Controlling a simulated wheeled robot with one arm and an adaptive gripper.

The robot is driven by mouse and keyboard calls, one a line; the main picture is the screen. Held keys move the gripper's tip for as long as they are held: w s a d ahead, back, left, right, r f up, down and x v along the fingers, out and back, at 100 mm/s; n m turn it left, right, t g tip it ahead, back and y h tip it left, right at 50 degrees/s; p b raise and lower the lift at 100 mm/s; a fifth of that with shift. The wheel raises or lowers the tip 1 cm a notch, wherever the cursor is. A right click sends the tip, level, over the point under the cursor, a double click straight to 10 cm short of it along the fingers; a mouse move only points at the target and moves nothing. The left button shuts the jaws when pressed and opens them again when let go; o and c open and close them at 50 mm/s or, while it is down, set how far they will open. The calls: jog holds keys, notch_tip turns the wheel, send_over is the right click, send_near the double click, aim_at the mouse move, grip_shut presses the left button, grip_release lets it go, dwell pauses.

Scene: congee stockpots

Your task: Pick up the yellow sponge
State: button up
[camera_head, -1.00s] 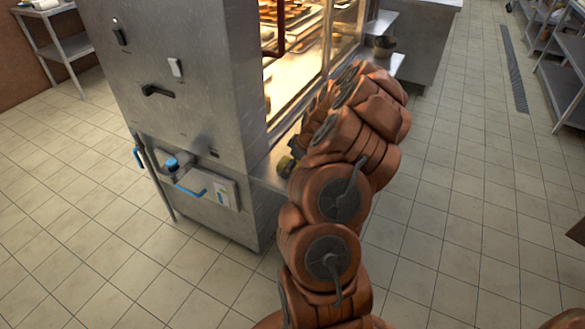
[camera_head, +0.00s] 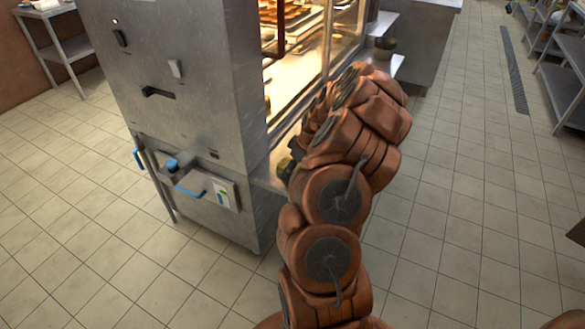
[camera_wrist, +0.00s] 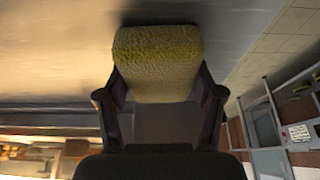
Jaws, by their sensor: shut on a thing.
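The yellow sponge (camera_wrist: 157,62) is in the upper middle of the wrist view, with a rough, textured face towards the camera. My gripper (camera_wrist: 160,92) is shut on it, with one dark finger at each side. The far end of the sponge lies close to a grey metal surface (camera_wrist: 60,55); I cannot tell whether they touch. In the head view my gripper is a small dark shape (camera_head: 289,163) beside the steel cabinet, mostly hidden by my arm. The sponge cannot be made out clearly there.
A tall steel cabinet (camera_head: 190,90) with blue handles stands left of my arm. A lit glass display case (camera_head: 295,45) with trays adjoins it. A steel counter (camera_head: 425,50) stands behind, and shelving (camera_head: 562,80) at the right.

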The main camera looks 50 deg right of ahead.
jog(key=shift+r+p, duration=0.35)
jog(key=shift+p, duration=0.3)
notch_tip(320, 180, up, 3)
jog(key=shift+r+b, duration=0.2)
jog(key=shift+b, duration=0.1)
jog(key=s+a+r+b, duration=0.1)
jog(key=s+a, duration=1)
jog(key=shift+s+r, duration=0.2)
jog(key=shift+s, duration=0.1)
jog(key=o, duration=0.5)
jog(key=c, duration=0.4)
jog(key=shift+w, duration=0.1)
